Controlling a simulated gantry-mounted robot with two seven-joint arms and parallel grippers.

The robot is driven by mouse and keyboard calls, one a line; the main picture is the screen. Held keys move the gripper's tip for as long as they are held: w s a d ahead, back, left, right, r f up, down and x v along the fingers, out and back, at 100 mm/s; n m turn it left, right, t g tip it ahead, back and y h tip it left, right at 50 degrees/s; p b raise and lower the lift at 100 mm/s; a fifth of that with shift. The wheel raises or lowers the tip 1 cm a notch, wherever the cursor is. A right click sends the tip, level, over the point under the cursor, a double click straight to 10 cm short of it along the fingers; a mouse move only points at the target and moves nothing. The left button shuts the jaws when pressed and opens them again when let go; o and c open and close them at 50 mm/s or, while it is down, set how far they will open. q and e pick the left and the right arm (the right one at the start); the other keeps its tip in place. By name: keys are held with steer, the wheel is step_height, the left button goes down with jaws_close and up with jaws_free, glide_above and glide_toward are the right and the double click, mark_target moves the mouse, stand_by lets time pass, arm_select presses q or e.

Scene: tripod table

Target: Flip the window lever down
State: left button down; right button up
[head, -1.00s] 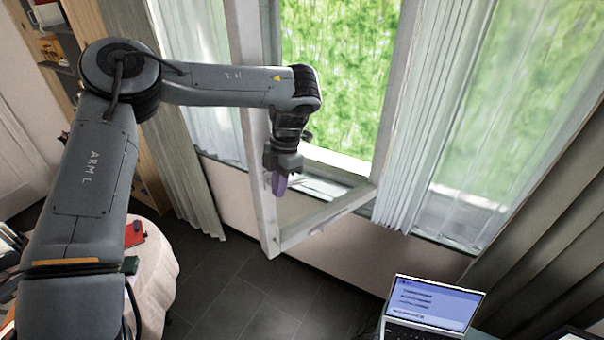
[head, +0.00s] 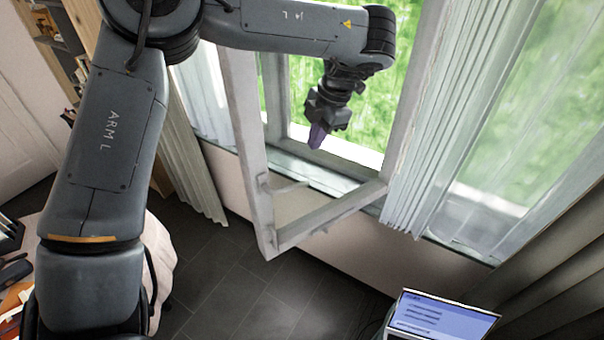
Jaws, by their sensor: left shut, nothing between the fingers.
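The window sash (head: 263,225) stands swung open into the room, with a pale grey frame. A small pale lever (head: 287,188) sits at the sash's left upright, low down, and points roughly sideways to the right. My left gripper (head: 317,138) is shut, with purple fingertips pointing down, and nothing shows between them. In the picture it is inside the sash's outline, above and to the right of the lever and apart from it. I cannot tell its exact depth from the sash. My right gripper is out of view.
Sheer curtains (head: 440,130) hang right of the window, and a grey curtain (head: 188,160) hangs at the left. A laptop (head: 435,318) is at the bottom right. A round cloth-covered table (head: 160,262) is partly behind my left arm. Dark floor (head: 250,300) lies clear below the sash.

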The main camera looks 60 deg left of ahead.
arm_select(q)
steer(key=shift+f, duration=0.1)
steer(key=p, duration=0.3)
glide_toward(298, 184)
steer(key=x, duration=0.6)
steer(key=shift+a+f, duration=0.1)
steer(key=shift+f, duration=0.15)
